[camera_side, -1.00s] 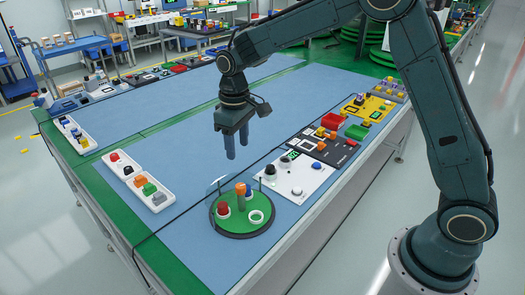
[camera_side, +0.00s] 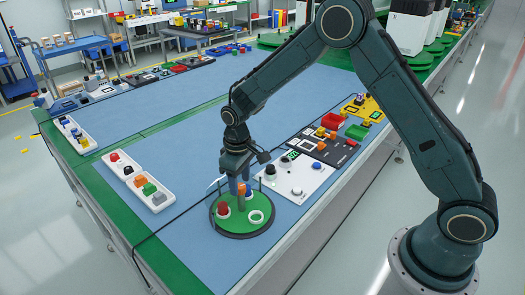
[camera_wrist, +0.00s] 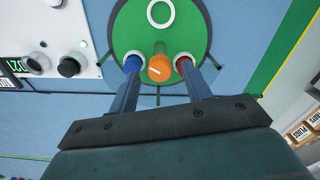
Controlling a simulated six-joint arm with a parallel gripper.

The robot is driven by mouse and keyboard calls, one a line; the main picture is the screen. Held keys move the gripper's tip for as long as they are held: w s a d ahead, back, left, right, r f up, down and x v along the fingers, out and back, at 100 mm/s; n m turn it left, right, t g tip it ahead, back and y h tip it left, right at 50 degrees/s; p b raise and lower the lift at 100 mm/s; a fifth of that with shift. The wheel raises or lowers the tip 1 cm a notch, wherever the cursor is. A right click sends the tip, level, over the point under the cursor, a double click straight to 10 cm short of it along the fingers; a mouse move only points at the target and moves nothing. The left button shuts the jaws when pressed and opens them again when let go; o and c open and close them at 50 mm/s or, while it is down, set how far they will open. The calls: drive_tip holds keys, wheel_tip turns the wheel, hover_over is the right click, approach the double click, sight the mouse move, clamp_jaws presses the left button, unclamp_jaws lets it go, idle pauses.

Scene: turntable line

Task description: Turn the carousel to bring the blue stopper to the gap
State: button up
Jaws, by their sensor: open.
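The carousel (camera_side: 240,228) is a round green turntable on the blue mat, with an upright orange knob (camera_side: 241,196) at its middle. A red stopper (camera_side: 223,210) and an empty-looking white ring (camera_side: 257,217) stand on it. In the wrist view the blue stopper (camera_wrist: 132,62) sits in a white ring left of the orange knob (camera_wrist: 159,68), with the red stopper (camera_wrist: 183,62) on the right. My gripper (camera_side: 239,184) is open, low over the carousel's far side. In the wrist view its fingers lie either side of the knob; contact cannot be told.
Thin posts and a clear guard (camera_side: 215,184) stand by the carousel's far edge. A white panel (camera_side: 295,177) with knobs is close by on the right.

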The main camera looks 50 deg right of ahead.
drive_tip(key=shift+f, duration=0.65)
clamp_jaws()
